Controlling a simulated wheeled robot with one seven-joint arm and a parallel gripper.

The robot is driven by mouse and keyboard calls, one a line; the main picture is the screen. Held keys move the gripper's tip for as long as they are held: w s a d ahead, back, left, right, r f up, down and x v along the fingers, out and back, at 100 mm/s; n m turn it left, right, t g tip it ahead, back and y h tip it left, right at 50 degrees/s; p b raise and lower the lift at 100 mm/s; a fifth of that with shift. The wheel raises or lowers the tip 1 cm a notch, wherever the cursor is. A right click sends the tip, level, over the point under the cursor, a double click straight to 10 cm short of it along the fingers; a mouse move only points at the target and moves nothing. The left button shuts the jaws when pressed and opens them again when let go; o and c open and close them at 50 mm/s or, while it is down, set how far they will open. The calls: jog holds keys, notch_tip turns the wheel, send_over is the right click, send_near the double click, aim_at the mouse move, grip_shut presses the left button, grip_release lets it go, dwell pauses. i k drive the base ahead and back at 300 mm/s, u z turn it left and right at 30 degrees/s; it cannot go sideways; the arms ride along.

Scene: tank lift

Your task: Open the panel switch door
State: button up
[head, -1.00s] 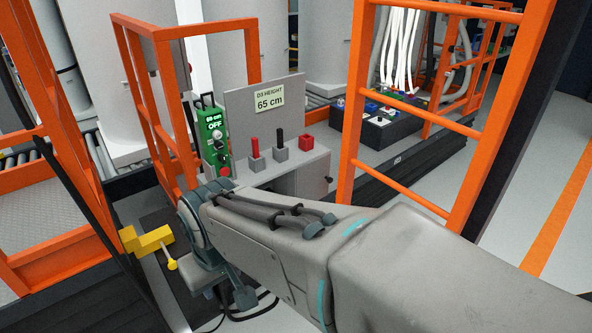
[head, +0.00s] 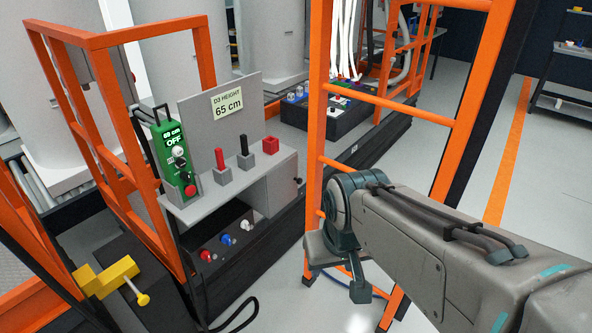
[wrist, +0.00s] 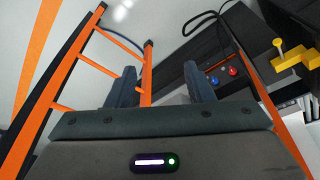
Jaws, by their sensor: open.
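The control console has a grey shelf (head: 232,184), and under its right part is a grey cabinet face (head: 272,199) with a small dark knob (head: 298,181) at its right edge. I take this to be the switch door; it looks closed, but I cannot be certain. Left of it, red and blue switches (head: 226,239) sit in an uncovered dark recess; they also show in the wrist view (wrist: 232,71). My gripper (head: 336,284) is right of and nearer than the cabinet, apart from it. In the wrist view my gripper (wrist: 160,88) is open with nothing held between its fingers.
An orange ladder-like frame (head: 388,92) stands just behind my arm. Orange railing (head: 110,130) and a yellow handle (head: 112,280) are on the left. A green control box (head: 174,160) and levers (head: 222,162) stand on the shelf. Open floor lies at right.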

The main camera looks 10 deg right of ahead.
aim_at(281, 183)
jog(key=u, duration=0.5)
jog(key=i, duration=0.95)
jog(key=z, duration=0.45)
